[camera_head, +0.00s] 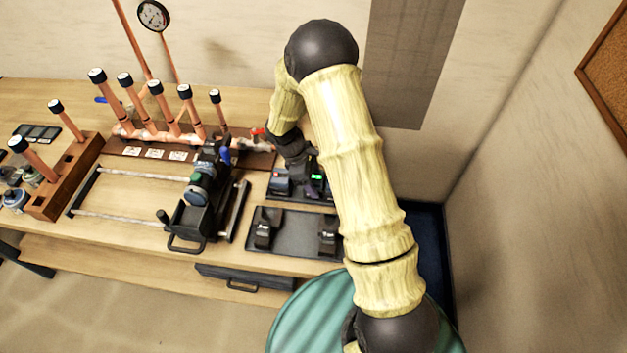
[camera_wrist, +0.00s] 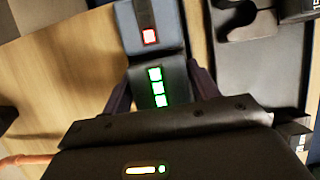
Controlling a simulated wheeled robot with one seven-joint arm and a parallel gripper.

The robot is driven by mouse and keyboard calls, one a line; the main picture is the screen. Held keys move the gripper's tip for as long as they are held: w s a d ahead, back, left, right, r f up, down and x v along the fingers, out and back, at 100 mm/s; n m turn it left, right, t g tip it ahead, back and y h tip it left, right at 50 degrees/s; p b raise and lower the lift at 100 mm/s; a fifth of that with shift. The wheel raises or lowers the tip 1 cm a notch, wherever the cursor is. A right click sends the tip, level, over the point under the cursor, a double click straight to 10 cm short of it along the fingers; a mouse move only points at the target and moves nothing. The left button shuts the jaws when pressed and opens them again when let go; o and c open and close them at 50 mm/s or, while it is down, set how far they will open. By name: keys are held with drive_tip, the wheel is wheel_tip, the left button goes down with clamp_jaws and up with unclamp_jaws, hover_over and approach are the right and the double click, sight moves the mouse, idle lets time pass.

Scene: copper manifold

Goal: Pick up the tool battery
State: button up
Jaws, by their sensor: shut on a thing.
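A dark tool battery with several green lights (camera_wrist: 172,72) sits between the two fingers of my gripper (camera_wrist: 160,88) in the wrist view. The fingers are shut on its sides. Just beyond it is a blue-grey block with one red light (camera_wrist: 149,14); I cannot tell if the two touch. In the head view the green-lit battery (camera_head: 317,183) shows at the right of a dark stand on the bench, partly hidden by my arm, with my gripper (camera_head: 303,165) over it. I cannot tell whether it is lifted.
A black tray (camera_head: 283,245) with two dark parts lies in front on the bench (camera_head: 130,235). A clamp on rails (camera_head: 192,215) stands to the left. Upright copper pipes (camera_head: 140,103) and a gauge (camera_head: 153,15) rise behind. A green round top (camera_head: 300,310) is at the lower right.

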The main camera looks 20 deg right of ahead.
sight(314, 177)
wheel_tip(314, 177, up, 17)
drive_tip(key=p, duration=1.3)
drive_tip(key=shift+r, duration=0.15)
